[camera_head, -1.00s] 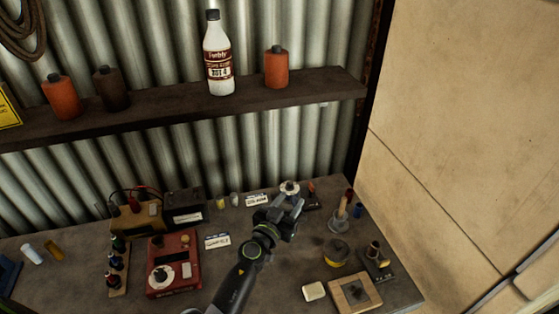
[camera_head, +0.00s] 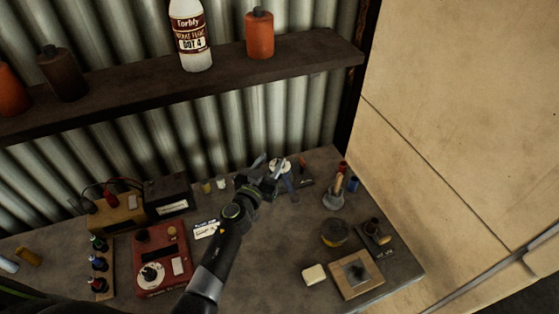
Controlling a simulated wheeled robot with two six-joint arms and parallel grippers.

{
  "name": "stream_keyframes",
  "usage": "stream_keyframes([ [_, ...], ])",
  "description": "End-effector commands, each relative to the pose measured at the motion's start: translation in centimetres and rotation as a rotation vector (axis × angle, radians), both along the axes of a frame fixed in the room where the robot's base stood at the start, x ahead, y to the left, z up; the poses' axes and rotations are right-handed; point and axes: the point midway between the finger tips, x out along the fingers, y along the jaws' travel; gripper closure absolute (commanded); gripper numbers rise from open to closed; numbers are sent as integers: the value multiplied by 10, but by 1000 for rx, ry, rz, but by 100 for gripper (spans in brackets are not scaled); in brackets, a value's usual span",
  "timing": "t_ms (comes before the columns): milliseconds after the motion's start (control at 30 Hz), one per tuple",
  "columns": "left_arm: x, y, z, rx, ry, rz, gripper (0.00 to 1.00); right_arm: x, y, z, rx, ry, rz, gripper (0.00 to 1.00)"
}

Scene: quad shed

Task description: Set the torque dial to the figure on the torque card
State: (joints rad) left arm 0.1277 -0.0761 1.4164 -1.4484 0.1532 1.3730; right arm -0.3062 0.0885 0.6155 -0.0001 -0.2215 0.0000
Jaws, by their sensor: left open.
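A small pale round dial (camera_head: 279,164) stands at the back of the bench, partly hidden by my left gripper (camera_head: 269,165). My left gripper is open, its fingers close to the dial; I cannot tell whether they touch it. A red box with a white round dial and black knob (camera_head: 151,274) sits at the front left. I cannot tell which dial or card is the torque one. My right gripper is not in view.
A yellowish battery-like box (camera_head: 117,213) and a black box (camera_head: 168,197) stand at the back left. A cup of tools (camera_head: 333,199), a yellow-and-black tin (camera_head: 334,233), a wooden block (camera_head: 356,274) and a white block (camera_head: 314,274) are at right. A shelf (camera_head: 290,66) runs above.

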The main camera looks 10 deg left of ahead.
Motion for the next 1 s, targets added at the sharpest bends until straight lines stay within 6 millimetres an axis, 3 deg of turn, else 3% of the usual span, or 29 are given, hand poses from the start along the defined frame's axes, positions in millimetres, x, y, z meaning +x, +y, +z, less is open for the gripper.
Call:
stream_keyframes([
  [167,0,0,-24,1,0,1,58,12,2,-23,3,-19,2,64],
  [500,0,0,-62,0,0,1,58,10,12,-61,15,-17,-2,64],
  [800,50,-10,-57,2,-2,-1,58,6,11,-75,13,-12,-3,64],
  [1000,69,-13,-57,2,-1,1,58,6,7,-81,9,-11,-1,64],
])
